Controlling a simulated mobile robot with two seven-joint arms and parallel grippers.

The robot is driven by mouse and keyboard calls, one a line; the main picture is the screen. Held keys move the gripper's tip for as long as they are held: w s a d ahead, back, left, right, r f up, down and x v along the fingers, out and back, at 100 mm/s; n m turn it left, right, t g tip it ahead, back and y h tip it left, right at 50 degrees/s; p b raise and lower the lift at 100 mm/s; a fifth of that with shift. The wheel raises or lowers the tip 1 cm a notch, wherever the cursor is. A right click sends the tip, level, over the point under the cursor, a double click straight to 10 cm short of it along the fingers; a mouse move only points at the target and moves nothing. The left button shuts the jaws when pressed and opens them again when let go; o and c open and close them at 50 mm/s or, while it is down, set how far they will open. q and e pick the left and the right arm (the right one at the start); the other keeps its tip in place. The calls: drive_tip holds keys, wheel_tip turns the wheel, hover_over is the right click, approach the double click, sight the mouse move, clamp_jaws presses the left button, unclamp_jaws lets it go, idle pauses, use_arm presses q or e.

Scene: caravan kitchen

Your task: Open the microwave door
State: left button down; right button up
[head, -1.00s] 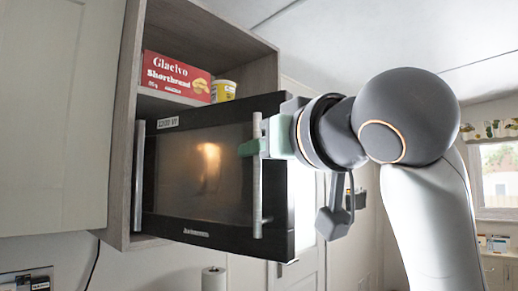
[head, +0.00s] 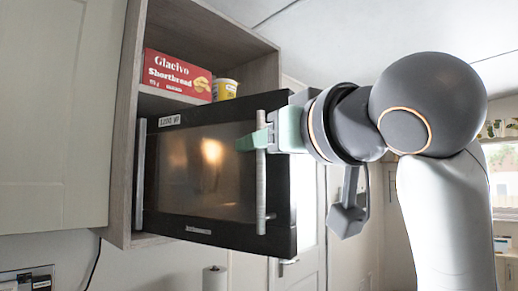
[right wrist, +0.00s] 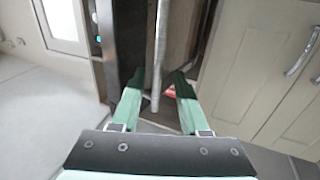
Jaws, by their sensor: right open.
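The black microwave (head: 200,175) sits in the wooden wall cabinet, its dark glass front facing me at an angle. Its right end sticks out past the cabinet's right side; I cannot tell for sure whether the door is ajar. A vertical metal handle (head: 261,190) runs along the right of the front. My right gripper (head: 258,140), with green fingers, is at the upper part of the handle. In the right wrist view the handle (right wrist: 161,45) runs between the two spread fingers of my right gripper (right wrist: 160,80), which is open. My left gripper is not in view.
A red shortbread box (head: 178,75) and a small yellow-and-white tub (head: 225,89) stand on the shelf above the microwave. A pale cabinet door (head: 55,120) is at the left. A paper roll (head: 215,279) is below.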

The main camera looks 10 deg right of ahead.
drive_tip(key=b+v, duration=0.3)
drive_tip(key=v, duration=0.8)
